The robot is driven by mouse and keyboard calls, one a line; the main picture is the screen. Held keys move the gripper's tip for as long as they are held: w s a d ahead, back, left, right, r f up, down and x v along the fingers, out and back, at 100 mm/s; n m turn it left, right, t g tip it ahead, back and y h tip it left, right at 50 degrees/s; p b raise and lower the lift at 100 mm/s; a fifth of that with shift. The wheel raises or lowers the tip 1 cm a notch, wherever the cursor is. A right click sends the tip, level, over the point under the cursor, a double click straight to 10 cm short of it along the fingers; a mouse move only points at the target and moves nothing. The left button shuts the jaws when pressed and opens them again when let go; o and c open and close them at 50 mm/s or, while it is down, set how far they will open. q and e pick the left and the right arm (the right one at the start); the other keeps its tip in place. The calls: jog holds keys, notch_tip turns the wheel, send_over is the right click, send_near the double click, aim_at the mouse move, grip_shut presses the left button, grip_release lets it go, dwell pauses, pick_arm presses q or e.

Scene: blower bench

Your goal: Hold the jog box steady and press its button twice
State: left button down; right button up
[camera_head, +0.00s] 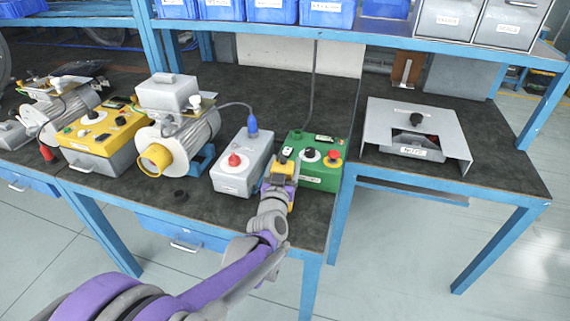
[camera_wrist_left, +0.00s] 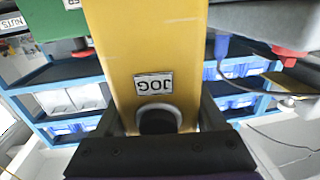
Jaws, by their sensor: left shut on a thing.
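The yellow jog box (camera_wrist_left: 145,45) fills the middle of the left wrist view, with its JOG label (camera_wrist_left: 154,84) upside down. A black round button (camera_wrist_left: 158,121) shows below the label, near my gripper's palm. My left gripper (camera_wrist_left: 158,118) is shut on the jog box, with a finger on each side of it. In the head view my left gripper (camera_head: 280,172) is at the front left of the green box, and the jog box (camera_head: 290,188) shows there as small yellow patches, mostly covered by the gripper. Whether the button is pressed cannot be told. My right gripper is not in view.
The green control box (camera_head: 322,178) stands right beside my left gripper. A grey box (camera_head: 240,165) with a red knob stands to the left. A motor blower (camera_head: 185,132) and a yellow-topped box (camera_head: 100,142) stand farther left. A grey metal stand (camera_head: 445,125) is on the right bench.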

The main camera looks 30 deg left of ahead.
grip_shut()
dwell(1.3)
